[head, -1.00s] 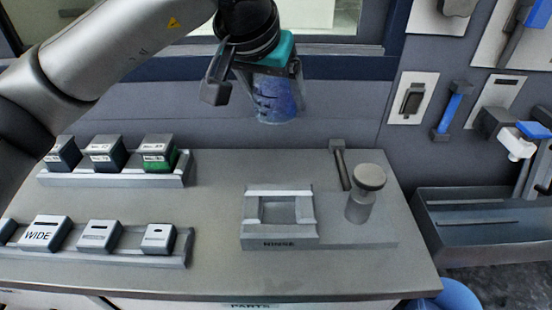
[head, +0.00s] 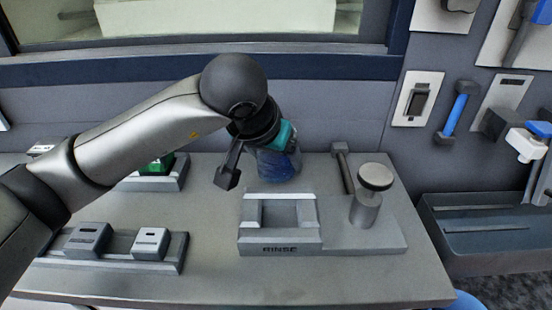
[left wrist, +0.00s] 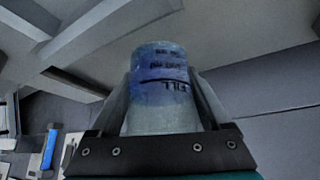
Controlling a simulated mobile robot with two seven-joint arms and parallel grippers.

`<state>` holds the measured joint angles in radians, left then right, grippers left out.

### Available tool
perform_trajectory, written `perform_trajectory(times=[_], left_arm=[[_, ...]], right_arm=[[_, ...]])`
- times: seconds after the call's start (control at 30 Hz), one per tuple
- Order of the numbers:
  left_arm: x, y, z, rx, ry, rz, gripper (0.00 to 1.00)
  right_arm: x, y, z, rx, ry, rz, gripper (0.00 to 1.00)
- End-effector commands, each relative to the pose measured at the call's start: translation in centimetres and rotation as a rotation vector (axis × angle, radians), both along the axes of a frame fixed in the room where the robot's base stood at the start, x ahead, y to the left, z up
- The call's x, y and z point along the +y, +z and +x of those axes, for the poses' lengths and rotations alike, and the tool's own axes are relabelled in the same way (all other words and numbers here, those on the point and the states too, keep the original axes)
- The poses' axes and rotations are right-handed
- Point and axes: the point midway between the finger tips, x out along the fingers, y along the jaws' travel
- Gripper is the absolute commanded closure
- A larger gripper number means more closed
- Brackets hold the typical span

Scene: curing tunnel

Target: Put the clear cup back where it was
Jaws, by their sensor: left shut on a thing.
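The clear cup (head: 280,164), bluish and see-through with dark markings, is in my left gripper (head: 282,158). It is held behind the frame marked RINSE, near the back of the counter. In the left wrist view the cup (left wrist: 162,90) sits between the two fingers of the left gripper (left wrist: 163,100), which are shut on its sides. The arm and gripper hide part of the cup's top in the head view. I cannot tell whether its bottom touches the counter. My right gripper is in neither view.
The RINSE station (head: 279,249) has an open square frame. Racks of blocks (head: 160,267) lie at left, partly behind my arm. A grey trough (head: 480,235) is at far right.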

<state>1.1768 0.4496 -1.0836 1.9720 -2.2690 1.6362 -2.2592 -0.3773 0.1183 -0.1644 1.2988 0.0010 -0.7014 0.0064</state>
Motion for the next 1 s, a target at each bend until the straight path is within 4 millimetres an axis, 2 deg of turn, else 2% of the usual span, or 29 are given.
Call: perform_trajectory(times=[0.5, 0.53, 0.7, 1.0], left_arm=[[0.01, -0.27, 0.05, -0.003, 0.001, 0.0, 0.97], [0.02, -0.31, 0.03, -0.001, 0.001, 0.0, 0.17], [0.02, -0.26, 0.02, -0.001, 0.001, 0.0, 0.0], [0.01, -0.18, 0.03, -0.001, 0.0, 0.0, 0.0]], right_arm=[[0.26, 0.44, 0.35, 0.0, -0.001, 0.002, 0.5], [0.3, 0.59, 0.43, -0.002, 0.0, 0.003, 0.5], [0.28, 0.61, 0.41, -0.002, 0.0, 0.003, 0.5], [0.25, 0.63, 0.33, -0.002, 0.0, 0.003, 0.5]])
